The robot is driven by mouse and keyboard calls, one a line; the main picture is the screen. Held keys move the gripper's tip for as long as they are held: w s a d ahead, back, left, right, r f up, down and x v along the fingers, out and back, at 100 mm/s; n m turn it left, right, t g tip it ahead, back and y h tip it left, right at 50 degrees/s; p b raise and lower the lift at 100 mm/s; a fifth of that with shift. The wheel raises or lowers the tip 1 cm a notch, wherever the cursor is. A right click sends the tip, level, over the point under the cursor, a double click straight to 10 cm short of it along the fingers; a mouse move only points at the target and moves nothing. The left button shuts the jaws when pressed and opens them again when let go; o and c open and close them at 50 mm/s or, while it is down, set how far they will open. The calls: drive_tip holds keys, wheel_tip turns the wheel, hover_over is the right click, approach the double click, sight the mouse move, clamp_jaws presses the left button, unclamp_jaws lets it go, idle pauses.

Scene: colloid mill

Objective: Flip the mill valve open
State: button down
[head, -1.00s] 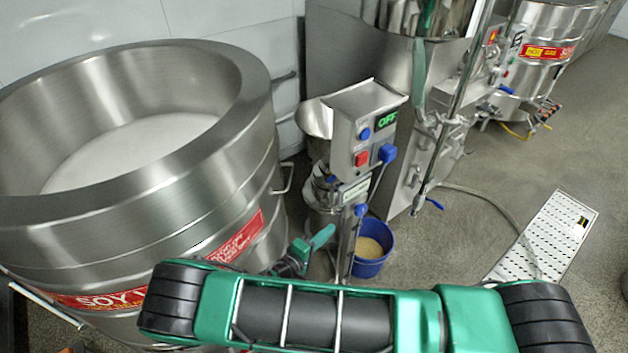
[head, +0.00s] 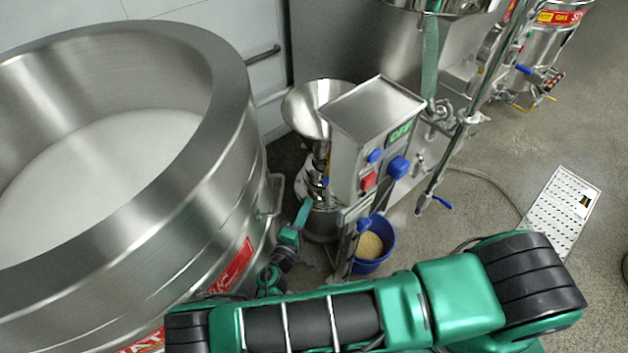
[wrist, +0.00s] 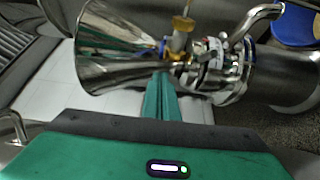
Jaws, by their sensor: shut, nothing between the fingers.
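The colloid mill (head: 372,125) stands in the middle of the head view, with a steel funnel hopper (head: 312,108) and an "OFF" display on its control box. In the wrist view the hopper (wrist: 112,45) lies sideways. At its neck are a brass-coloured fitting (wrist: 182,27) and a small blue part (wrist: 163,46), seemingly the valve; its exact position is unclear. My gripper (head: 306,206) is beside the mill, below the hopper neck. In the wrist view my gripper (wrist: 165,76) is shut and empty, its tips close to the neck; contact cannot be told.
A large steel vat (head: 230,130) of white liquid fills the left, close to my arm. A blue bucket (head: 385,240) with pale contents stands at the mill's foot. A steel machine (head: 345,40) stands behind. Floor is open at right, around a perforated white plate (head: 565,212).

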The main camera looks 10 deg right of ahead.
drive_tip(key=shift+w+a, duration=0.1)
drive_tip(key=shift+a, duration=0.05)
drive_tip(key=x, duration=0.9)
drive_tip(key=shift+w, duration=0.35)
drive_tip(key=shift+s, duration=0.15)
